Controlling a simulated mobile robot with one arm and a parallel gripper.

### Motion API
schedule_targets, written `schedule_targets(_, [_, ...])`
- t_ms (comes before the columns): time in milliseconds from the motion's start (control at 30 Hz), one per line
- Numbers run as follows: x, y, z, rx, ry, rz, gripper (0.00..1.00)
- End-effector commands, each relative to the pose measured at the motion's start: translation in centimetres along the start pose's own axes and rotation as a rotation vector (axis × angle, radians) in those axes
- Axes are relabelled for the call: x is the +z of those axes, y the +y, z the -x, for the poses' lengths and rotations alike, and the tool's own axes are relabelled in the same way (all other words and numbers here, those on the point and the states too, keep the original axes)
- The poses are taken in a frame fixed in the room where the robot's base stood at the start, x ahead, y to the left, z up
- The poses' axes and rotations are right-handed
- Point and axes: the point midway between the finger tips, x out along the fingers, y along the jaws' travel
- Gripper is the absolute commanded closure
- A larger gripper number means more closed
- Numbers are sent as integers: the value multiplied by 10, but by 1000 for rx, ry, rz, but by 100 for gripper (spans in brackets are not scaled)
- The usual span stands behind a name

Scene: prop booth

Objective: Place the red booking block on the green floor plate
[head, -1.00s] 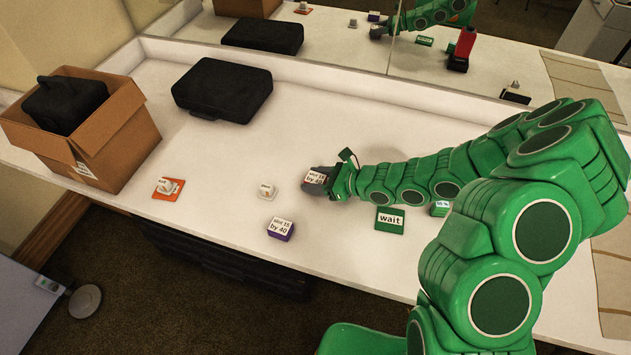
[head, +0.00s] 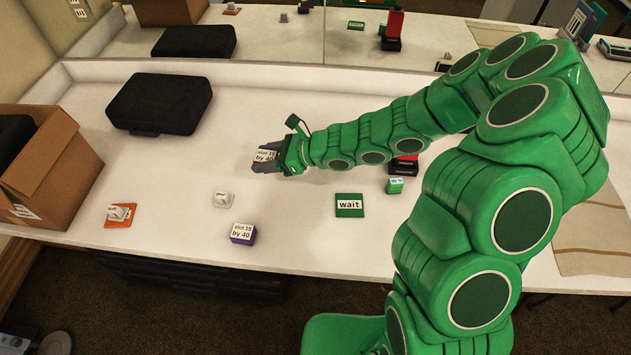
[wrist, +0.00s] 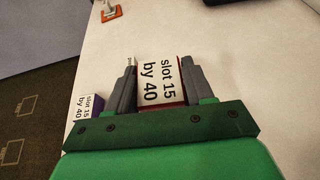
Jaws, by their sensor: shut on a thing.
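The red booking block (wrist: 161,82) is between the fingers of my gripper (wrist: 160,66); it has a white top reading "slot 15 by 40" and a red edge in the wrist view. In the head view the block (head: 265,156) shows at the end of my gripper (head: 268,158), over the back-middle of the white counter; I cannot tell its exact height. The green floor plate (head: 349,211), labelled "wait", lies flat on the counter, to the right of and nearer than my gripper. Nothing is on it.
A purple block (head: 243,235) with the same label sits at the front edge. Left of it are a small white piece (head: 222,200) and an orange plate (head: 119,222) bearing a white piece. A green block (head: 395,186), black case (head: 160,103) and cardboard box (head: 55,175) also stand here.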

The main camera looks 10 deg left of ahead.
Motion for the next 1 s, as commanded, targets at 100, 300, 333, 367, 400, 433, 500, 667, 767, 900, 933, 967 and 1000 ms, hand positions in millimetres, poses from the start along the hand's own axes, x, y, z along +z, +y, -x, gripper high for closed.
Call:
schedule_targets(100, [-2,-3,6,-2,1,0,79])
schedule_targets(300, [-14,-10,35,-1,1,2,79])
schedule_targets(333, [-16,-11,40,0,2,2,79])
schedule_targets(367, [-19,-12,45,1,3,2,79])
schedule_targets(400, [-22,-13,52,2,3,3,79])
schedule_targets(433, [-24,-14,58,3,3,3,79])
schedule_targets(500, [-30,-14,70,7,1,4,79])
schedule_targets(667, [-43,-13,99,16,3,8,79])
schedule_targets(767, [-51,-10,117,22,0,10,79])
schedule_targets(900, [-64,-4,141,32,2,14,79])
schedule_targets(933, [-67,-3,146,35,3,15,79])
schedule_targets(967, [-69,-1,151,37,3,16,79])
schedule_targets(1000, [-72,1,158,40,2,17,79])
